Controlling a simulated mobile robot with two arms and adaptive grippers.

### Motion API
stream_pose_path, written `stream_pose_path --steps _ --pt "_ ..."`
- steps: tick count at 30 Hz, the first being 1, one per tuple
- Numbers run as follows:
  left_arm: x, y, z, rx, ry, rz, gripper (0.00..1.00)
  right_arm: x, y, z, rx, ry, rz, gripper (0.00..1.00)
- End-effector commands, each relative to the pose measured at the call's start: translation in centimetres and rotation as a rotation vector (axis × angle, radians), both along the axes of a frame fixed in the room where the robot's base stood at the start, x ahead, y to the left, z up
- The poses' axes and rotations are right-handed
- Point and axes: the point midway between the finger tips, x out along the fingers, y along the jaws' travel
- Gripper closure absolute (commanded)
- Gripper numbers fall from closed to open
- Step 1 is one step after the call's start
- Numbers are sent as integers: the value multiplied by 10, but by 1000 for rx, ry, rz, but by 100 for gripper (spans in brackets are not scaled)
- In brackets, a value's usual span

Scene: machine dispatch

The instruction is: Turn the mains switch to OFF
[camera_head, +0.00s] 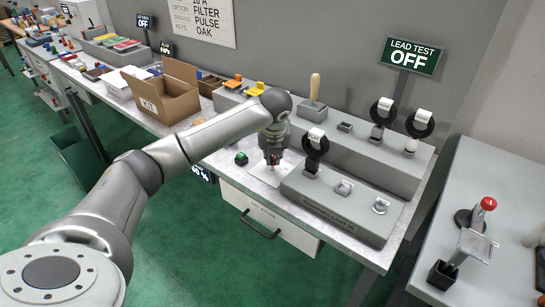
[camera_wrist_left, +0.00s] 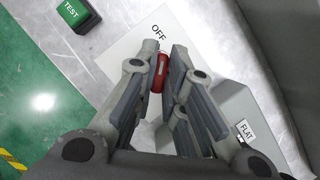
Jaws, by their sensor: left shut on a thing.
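The red handle of the mains switch (camera_wrist_left: 158,76) sits between the fingers of my left gripper (camera_wrist_left: 164,58), which is shut on it. Most of the handle is hidden by the fingers. A white plate (camera_wrist_left: 118,58) lies under it, and the word OFF on the plate shows just beyond the fingertips. In the head view my left gripper (camera_head: 272,158) points down at the white plate (camera_head: 262,172) on the bench. How far the handle is turned cannot be told. My right gripper is not in view.
A green TEST button (camera_head: 241,158) stands just left of the plate. A grey fixture block (camera_head: 340,208) is close on the right, with a longer block (camera_head: 375,150) behind. An open carton (camera_head: 165,92) stands further left. A sign (camera_head: 408,56) reads LEAD TEST OFF.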

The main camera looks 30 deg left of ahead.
Motion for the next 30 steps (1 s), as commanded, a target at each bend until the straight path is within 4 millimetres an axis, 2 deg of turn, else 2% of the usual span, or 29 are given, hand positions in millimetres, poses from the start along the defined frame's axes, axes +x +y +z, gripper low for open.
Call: stream_pose_path --steps 8,21,22,26,30 --pt "1 0 1 -2 -1 67 100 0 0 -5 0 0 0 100" --pt "1 0 1 -2 -1 76 100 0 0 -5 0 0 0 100" --pt "1 0 1 -2 -1 76 87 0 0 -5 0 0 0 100" --pt "1 0 1 -1 -1 75 70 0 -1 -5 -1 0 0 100" --pt "0 0 0 0 0 74 68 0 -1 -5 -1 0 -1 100"
